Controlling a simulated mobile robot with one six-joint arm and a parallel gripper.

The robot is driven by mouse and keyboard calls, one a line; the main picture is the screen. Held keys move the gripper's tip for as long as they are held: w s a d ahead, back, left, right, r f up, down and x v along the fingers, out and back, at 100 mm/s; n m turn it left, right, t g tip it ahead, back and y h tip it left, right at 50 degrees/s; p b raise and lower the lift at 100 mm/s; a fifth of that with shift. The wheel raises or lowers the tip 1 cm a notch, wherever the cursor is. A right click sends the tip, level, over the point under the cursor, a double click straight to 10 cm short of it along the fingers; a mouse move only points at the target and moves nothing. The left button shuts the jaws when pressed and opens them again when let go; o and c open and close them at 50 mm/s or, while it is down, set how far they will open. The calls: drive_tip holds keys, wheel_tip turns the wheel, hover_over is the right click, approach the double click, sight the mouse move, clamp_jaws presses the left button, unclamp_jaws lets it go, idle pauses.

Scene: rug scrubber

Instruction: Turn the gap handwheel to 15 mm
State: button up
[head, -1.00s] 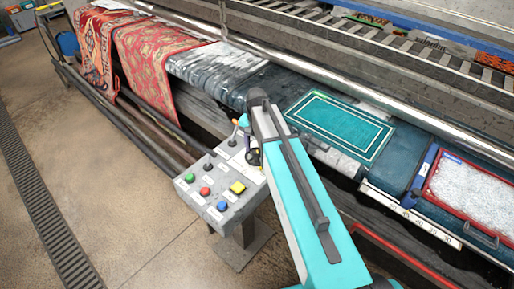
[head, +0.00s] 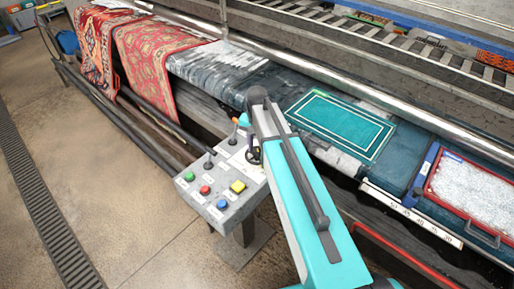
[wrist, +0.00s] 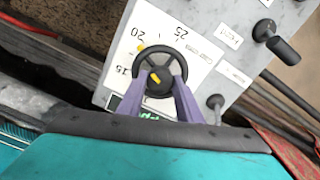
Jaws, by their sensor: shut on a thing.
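The gap handwheel (wrist: 168,57) is a dark spoked wheel on a white dial plate marked 15, 20 and 25. In the wrist view a yellow mark (wrist: 140,47) at its upper-left rim points between 15 and 20, nearer 20. Another yellow piece shows at the hub. My gripper (wrist: 160,84) has its two purple fingers shut on the wheel, one on each side of its lower part. In the head view the handwheel (head: 253,156) shows only partly beside my arm, and the fingers are hard to make out.
The grey control box (head: 222,214) carries green, red, blue and yellow buttons and upright levers, one lever (wrist: 215,104) close to the right finger. The conveyor with a teal rug (head: 340,125) runs behind it. Open floor (head: 120,215) lies to the left.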

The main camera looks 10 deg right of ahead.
sight(257, 149)
drive_tip(key=n+b, duration=0.2)
drive_tip(key=n, duration=0.3)
drive_tip(key=shift+n, duration=0.3)
drive_tip(key=n+b, duration=0.1)
drive_tip(key=n, duration=0.4)
idle(0.4)
drive_tip(key=o, duration=1)
drive_tip(key=shift+o, duration=0.2)
drive_tip(key=shift+r, duration=0.15)
wheel_tip(257, 149, up, 14)
drive_tip(key=b, duration=0.3)
drive_tip(key=shift+f, duration=0.2)
